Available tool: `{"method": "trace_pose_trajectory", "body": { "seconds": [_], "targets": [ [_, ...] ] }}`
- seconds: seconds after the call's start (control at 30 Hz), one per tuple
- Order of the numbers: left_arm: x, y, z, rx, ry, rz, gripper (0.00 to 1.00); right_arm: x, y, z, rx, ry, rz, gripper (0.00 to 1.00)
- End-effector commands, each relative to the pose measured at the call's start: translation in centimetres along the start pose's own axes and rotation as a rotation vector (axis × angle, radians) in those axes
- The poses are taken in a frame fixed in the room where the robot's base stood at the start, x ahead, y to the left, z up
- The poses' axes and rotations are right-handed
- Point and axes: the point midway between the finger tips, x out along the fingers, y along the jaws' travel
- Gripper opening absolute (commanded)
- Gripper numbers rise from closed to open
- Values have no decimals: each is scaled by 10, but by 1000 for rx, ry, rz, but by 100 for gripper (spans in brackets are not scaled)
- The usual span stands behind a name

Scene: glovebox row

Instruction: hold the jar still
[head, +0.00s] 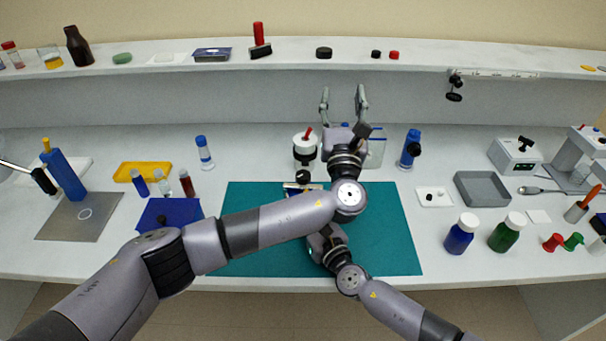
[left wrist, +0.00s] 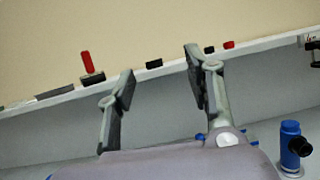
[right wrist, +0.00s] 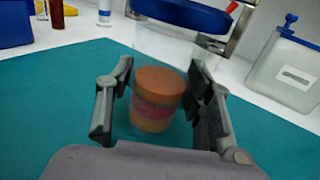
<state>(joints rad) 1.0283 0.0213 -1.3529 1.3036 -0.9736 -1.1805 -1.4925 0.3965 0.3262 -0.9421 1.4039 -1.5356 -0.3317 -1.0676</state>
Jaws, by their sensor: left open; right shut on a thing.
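The jar (right wrist: 156,102) shows in the right wrist view as a round, upright body with a brownish-orange top and a reddish band. It looks slightly blurred. My right gripper (right wrist: 160,72) is shut on it, with one finger on each side, over the teal mat (right wrist: 60,115). In the head view the jar and the right fingertips are hidden behind my left arm. My left gripper (head: 343,95) is open and empty, raised before the back wall.
A clear container with a blue lid (right wrist: 185,12) stands just beyond the jar. Another clear blue-topped container (right wrist: 290,72) is at the right. In the head view a blue bottle (head: 460,236), a green bottle (head: 506,233) and a grey tray (head: 482,188) stand at right.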

Motion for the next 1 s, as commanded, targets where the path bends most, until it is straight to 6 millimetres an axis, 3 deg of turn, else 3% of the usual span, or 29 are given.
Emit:
{"method": "trace_pose_trajectory", "body": {
  "seconds": [0.1,0.2,0.3,0.4,0.57,0.7,0.87,1.0],
  "targets": [
    [-34,-32,-58,-144,270,-129,47,0,0,-1,1,2,1,6],
    [-71,-64,-95,-279,474,-249,47,0,0,-1,1,1,1,6],
    [-114,-96,-115,-442,649,-370,47,0,0,-1,1,1,1,6],
    [-156,-126,-117,-634,791,-484,47,0,0,-1,1,2,1,6],
    [-212,-160,-89,-993,948,-638,47,0,0,-1,1,2,0,6],
    [-239,-169,-45,-1351,1007,-722,47,0,0,-1,0,2,0,6],
    [-243,-150,6,-1788,981,-736,47,0,0,-1,0,2,0,6],
    [-230,-112,34,-2171,886,-655,47,0,0,-1,0,2,0,6]
  ]
}}
